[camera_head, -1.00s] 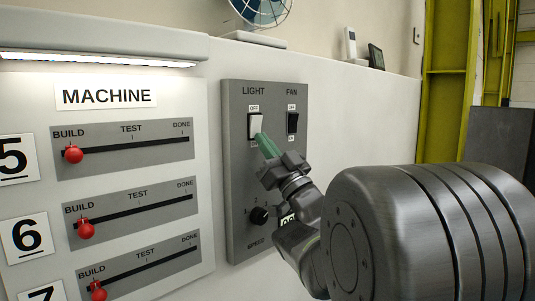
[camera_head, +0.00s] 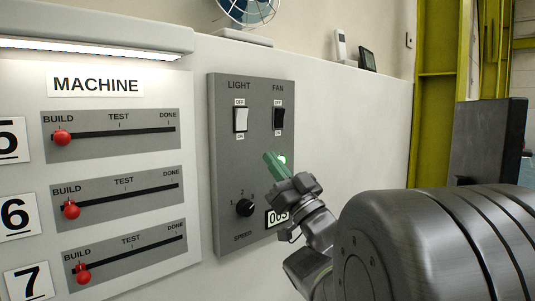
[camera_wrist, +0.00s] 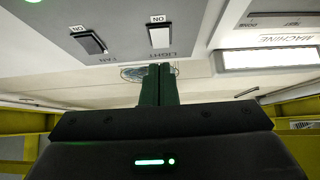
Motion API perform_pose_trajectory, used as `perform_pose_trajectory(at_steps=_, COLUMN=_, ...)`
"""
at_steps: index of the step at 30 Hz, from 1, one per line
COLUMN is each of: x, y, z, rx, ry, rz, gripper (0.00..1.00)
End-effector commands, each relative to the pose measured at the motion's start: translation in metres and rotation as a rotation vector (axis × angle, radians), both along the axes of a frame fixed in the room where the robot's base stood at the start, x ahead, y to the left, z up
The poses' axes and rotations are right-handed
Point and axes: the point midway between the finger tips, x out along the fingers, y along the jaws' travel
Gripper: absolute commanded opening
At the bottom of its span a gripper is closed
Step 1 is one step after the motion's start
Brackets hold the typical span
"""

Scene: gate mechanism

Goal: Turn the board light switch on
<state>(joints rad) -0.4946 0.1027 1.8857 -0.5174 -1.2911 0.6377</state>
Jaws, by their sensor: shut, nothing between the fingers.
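The light switch (camera_head: 240,119) is a white rocker under the LIGHT label on the grey control panel (camera_head: 224,165), with OFF above and ON below. It also shows in the wrist view (camera_wrist: 160,37), turned upside down. I cannot tell clearly which way the rocker is tipped. My gripper (camera_head: 271,160) has green fingers pressed together and holds nothing. It is below and right of the light switch, apart from it. In the wrist view the fingertips (camera_wrist: 159,68) are shut, below the switch in the picture.
A black fan switch (camera_head: 278,118) is right of the light switch. A speed knob (camera_head: 244,208) and a small display (camera_head: 277,217) are lower on the panel. The machine board with red sliders (camera_head: 62,138) is left, under a lit light strip (camera_head: 90,50). A fan (camera_head: 250,10) stands above.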

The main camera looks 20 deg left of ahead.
Motion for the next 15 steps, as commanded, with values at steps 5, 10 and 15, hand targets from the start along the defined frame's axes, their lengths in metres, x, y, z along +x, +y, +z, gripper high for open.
perform_pose_trajectory(at_steps=5, x=-0.006, y=-0.015, z=-0.024, rx=-0.002, ry=0.001, rz=-0.001, gripper=0.00)
perform_pose_trajectory(at_steps=10, x=-0.009, y=-0.021, z=-0.031, rx=-0.001, ry=0.000, rz=0.000, gripper=0.00)
perform_pose_trajectory(at_steps=15, x=-0.009, y=-0.021, z=-0.031, rx=-0.001, ry=0.000, rz=0.001, gripper=0.00)
